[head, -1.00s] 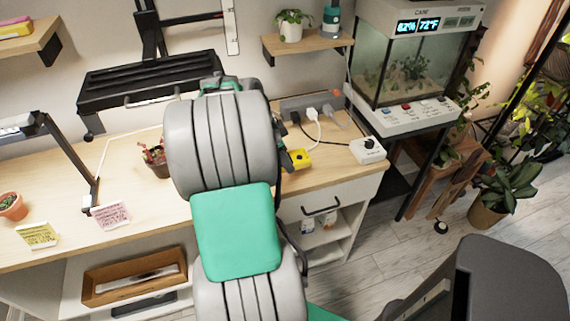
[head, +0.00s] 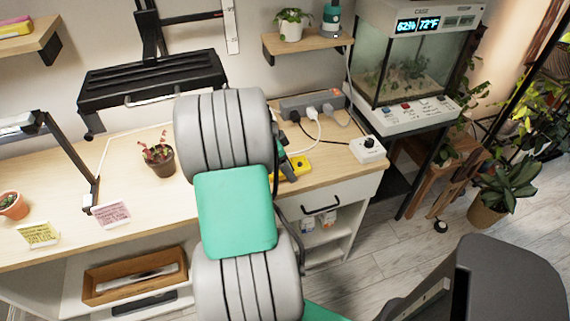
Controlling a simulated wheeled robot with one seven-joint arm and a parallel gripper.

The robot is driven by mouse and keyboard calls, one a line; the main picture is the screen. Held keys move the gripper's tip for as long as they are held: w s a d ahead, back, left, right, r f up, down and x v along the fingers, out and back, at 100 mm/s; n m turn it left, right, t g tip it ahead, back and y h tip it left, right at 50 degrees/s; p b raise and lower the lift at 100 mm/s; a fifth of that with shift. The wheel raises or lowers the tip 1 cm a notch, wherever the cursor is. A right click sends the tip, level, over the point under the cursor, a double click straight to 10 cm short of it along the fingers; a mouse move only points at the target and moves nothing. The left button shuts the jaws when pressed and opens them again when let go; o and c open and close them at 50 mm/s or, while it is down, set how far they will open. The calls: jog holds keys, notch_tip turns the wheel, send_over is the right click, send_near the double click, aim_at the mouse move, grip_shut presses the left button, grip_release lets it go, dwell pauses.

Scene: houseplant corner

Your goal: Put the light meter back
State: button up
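A small yellow device (head: 301,166), which looks like the light meter, is at the right part of the wooden desk, just right of my arm. My arm hides its left part. My gripper (head: 287,162) is mostly hidden behind my grey and green arm. Only a dark and green part of it shows, overlapping the yellow device in this view. I cannot tell whether its fingers touch the device or are open or shut.
A power strip (head: 306,104) with plugs and a white dial box (head: 368,149) stand behind and to the right. A small potted plant (head: 159,158) is left of my arm. A lamp (head: 68,155) and sticky notes (head: 111,214) are further left. The desk's middle-left is fairly clear.

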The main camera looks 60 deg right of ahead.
jog(key=shift+r+p, duration=0.35)
jog(key=shift+r, duration=0.05)
jog(key=v, duration=0.7)
jog(key=shift+a, duration=0.1)
jog(key=shift+w, duration=0.1)
